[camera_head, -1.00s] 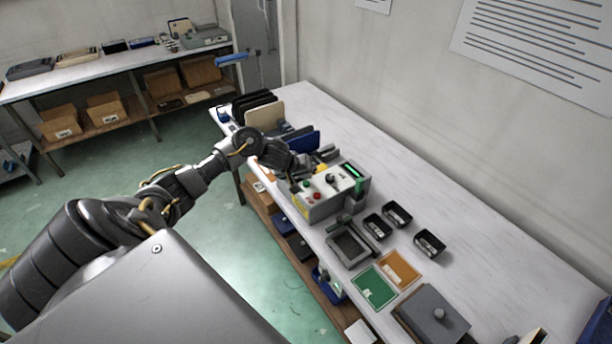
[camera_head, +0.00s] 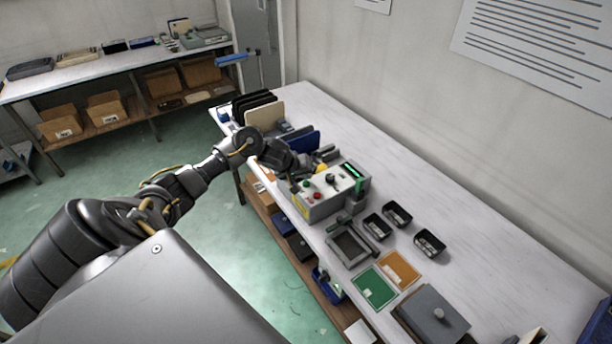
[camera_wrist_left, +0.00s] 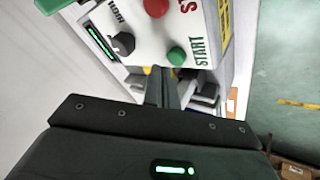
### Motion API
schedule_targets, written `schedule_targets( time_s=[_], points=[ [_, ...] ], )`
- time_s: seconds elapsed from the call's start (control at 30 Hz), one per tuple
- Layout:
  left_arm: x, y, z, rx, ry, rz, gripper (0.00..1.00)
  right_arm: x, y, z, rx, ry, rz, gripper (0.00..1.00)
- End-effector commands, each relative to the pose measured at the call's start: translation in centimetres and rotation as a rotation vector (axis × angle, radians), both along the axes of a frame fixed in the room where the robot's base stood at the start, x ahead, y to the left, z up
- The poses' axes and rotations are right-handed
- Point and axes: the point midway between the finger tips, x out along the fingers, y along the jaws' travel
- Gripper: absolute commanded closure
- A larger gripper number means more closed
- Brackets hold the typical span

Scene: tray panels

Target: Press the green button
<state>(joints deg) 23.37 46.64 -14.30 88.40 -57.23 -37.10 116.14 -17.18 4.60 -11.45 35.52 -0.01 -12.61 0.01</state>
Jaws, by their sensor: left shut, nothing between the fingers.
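The green button (camera_head: 306,183) sits on the sloped top of a grey control box on the table. In the left wrist view the green button (camera_wrist_left: 177,56) is beside the word START. A red button (camera_head: 318,196) is next to it, and the red button (camera_wrist_left: 156,7) also shows at the top of the wrist view. My left gripper (camera_head: 297,160) is at the box's far left side, its fingers shut and empty. In the wrist view the shut fingertips (camera_wrist_left: 160,74) appear just below the green button, apart from it in the picture. My right gripper is not in view.
The box also has a black knob (camera_head: 331,180) and a lit green display (camera_head: 354,171). Dark upright panels (camera_head: 303,143) stand behind my gripper. Several black bins (camera_head: 397,214) and a grey tray (camera_head: 340,258) lie nearer. The table's wall side is clear.

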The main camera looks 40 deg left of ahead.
Motion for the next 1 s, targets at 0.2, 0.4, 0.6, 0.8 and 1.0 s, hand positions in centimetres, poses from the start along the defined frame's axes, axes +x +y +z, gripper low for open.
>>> schedule_targets(
  time_s=[0.2,0.4,0.6,0.8,1.0],
  points=[
    [-0.01,0.01,-0.02,0.000,0.000,0.000,1.00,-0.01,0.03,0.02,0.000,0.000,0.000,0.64],
    [-0.05,-0.05,-0.45,-0.001,0.001,0.000,1.00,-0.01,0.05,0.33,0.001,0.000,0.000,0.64],
    [-0.02,0.00,-0.83,-0.001,0.000,0.001,1.00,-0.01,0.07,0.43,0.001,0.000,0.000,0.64],
    [-0.03,0.00,-0.84,0.000,0.000,0.000,1.00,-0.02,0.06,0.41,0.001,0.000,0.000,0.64],
    [-0.03,0.00,-0.95,0.000,0.000,0.000,1.00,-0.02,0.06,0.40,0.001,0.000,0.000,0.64]
  ],
)
